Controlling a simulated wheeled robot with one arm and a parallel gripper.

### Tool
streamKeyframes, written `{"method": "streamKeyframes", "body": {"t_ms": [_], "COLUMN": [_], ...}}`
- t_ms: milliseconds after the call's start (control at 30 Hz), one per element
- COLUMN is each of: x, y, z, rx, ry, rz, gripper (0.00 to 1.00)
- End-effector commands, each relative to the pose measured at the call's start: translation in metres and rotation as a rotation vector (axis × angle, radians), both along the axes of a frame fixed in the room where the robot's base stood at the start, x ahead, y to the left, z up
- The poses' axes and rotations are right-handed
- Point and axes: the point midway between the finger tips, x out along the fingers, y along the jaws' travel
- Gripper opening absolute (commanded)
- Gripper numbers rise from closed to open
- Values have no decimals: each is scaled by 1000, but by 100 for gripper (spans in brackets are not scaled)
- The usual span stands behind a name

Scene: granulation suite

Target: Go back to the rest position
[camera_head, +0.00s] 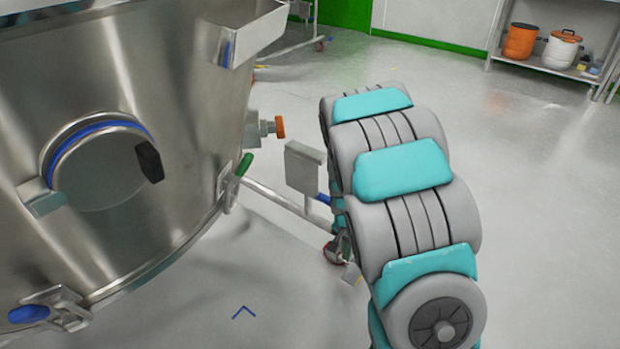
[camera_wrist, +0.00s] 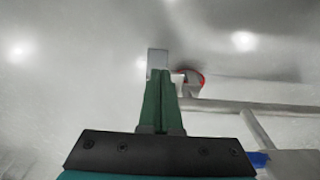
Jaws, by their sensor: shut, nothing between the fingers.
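My gripper (camera_wrist: 162,80) shows in the wrist view with its two green fingers together and nothing held between them. A small pale grey block shows at the fingertips; I cannot tell whether it is part of the fingers or lies behind them. In the head view my grey and turquoise arm reaches out at right of centre, and my gripper cannot be made out there.
A large steel vessel (camera_head: 180,110) fills the left of the head view, close to my arm. A round port (camera_head: 100,165), an orange-capped valve (camera_head: 279,127) and a frame rail (camera_head: 275,197) belong to that side. Orange (camera_head: 520,42) and white (camera_head: 562,50) tubs stand far right. Right floor is clear.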

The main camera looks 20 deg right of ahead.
Motion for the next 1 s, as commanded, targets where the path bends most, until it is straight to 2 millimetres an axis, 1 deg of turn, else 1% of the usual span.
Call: {"method": "streamKeyframes", "body": {"t_ms": [67, 167, 267, 367, 400, 467, 500, 567, 600, 700, 867, 900, 967, 1000], "x": [0, -3, -12, -27, -36, -50, -59, -73, -83, -109, -157, -170, -187, -200], "y": [0, 3, 11, 23, 29, 37, 42, 50, 55, 67, 83, 87, 91, 93], "z": [0, 8, 30, 64, 78, 99, 112, 132, 145, 174, 216, 226, 240, 249], "rx": [1, 3, 13, 23, 30, 38, 44, 53, 58, 70, 88, 92, 95, 98], "ry": [1, 3, 11, 24, 32, 44, 50, 62, 67, 86, 121, 130, 138, 149], "rz": [0, 13, 49, 116, 146, 194, 226, 274, 306, 388, 523, 556, 608, 644], "gripper": [0, 0, 0, 0, 0, 0, 0, 0, 0, 0, 0, 0, 0, 0]}}
